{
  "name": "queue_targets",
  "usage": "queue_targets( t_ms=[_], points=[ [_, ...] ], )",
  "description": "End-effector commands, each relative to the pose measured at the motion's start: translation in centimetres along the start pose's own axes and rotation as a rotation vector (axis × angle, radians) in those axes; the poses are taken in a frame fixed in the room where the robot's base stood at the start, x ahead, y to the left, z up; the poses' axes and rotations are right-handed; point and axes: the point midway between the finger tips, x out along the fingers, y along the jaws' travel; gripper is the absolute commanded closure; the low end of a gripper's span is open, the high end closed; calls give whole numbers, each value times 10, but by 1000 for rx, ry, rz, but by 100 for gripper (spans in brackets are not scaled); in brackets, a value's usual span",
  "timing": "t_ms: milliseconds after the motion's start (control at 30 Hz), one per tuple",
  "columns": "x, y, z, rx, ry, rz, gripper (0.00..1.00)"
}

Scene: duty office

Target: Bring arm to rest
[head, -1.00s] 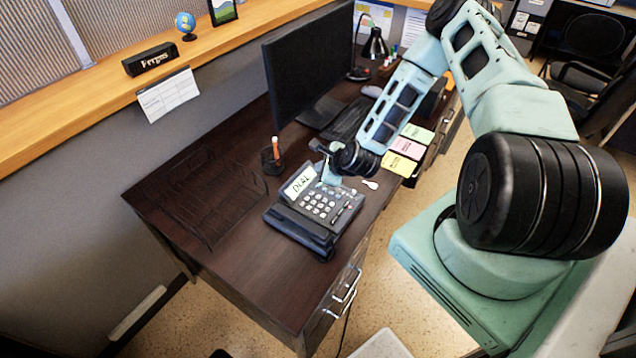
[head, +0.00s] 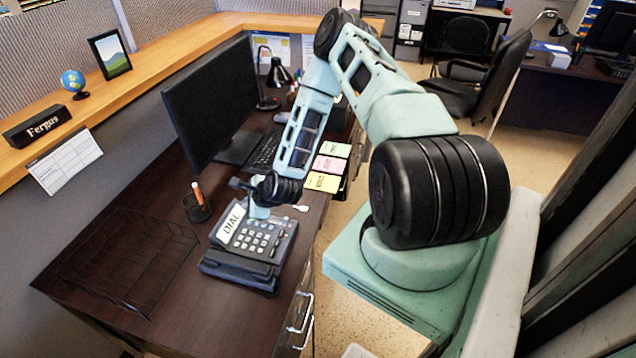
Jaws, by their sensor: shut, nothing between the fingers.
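My arm reaches from the right over the dark wooden desk (head: 150,240), bent at a high elbow. My gripper (head: 252,198) hangs at the arm's end, just above the top edge of the desk phone (head: 253,238). The fingers are small in the head view and partly hidden by the wrist; they look empty. I cannot tell whether they touch the phone. The phone is black with grey keys and a "DIAL" label.
A black monitor (head: 212,98) stands behind the gripper, with a pen cup (head: 197,205) and a wire tray (head: 135,260) to the left. Coloured notes (head: 328,165) lie beside the forearm. An office chair (head: 485,80) stands at the back right.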

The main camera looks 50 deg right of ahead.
Motion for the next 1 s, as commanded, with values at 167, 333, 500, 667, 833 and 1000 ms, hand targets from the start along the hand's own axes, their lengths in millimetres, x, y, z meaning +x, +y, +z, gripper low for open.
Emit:
queue_targets(
  t_ms=[167,333,500,667,833,1000],
  points=[
    [0,0,0,0,0,0,100],
    [0,0,0,0,0,0,100],
    [0,0,0,0,0,0,100],
    [0,0,0,0,0,0,100],
    [-1,0,4,-22,-5,8,100],
    [-12,11,50,-294,-55,116,100]
  ],
)
